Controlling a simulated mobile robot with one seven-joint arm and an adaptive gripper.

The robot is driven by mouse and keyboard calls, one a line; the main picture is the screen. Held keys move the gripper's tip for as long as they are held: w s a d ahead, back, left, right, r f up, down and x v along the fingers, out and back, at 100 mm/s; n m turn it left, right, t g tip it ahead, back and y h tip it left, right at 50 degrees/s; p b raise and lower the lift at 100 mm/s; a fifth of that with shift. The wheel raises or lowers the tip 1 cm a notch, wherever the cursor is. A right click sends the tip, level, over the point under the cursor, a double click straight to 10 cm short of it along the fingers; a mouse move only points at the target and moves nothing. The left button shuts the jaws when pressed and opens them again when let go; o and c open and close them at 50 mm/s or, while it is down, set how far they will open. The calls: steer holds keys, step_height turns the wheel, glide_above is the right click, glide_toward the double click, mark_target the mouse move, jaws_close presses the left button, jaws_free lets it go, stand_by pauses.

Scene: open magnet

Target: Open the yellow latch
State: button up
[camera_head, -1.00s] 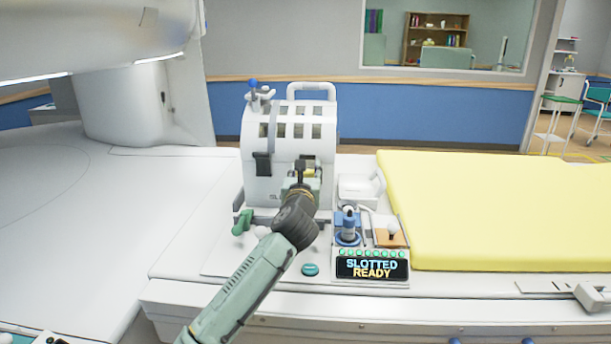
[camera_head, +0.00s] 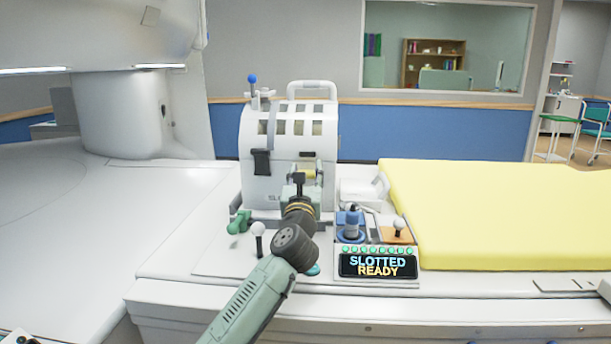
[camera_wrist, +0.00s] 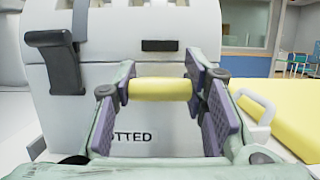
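The yellow latch (camera_head: 309,173) is a short horizontal bar on the front of a white rounded housing (camera_head: 262,180). In the wrist view the yellow latch (camera_wrist: 160,89) spans the space between my two purple finger pads. My gripper (camera_head: 300,182) is in front of the housing, just below and left of the latch in the head view. In the wrist view my gripper (camera_wrist: 161,70) has its fingers spread, one at each end of the bar. I cannot tell whether the pads touch the bar's ends.
A black clasp (camera_wrist: 57,60) is left of the latch. A green handle (camera_head: 239,222) and a white knob (camera_head: 258,238) stand at the lower left.

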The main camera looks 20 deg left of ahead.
steer(key=o, duration=0.5)
steer(key=v, duration=1.2)
steer(key=shift+c, duration=0.6)
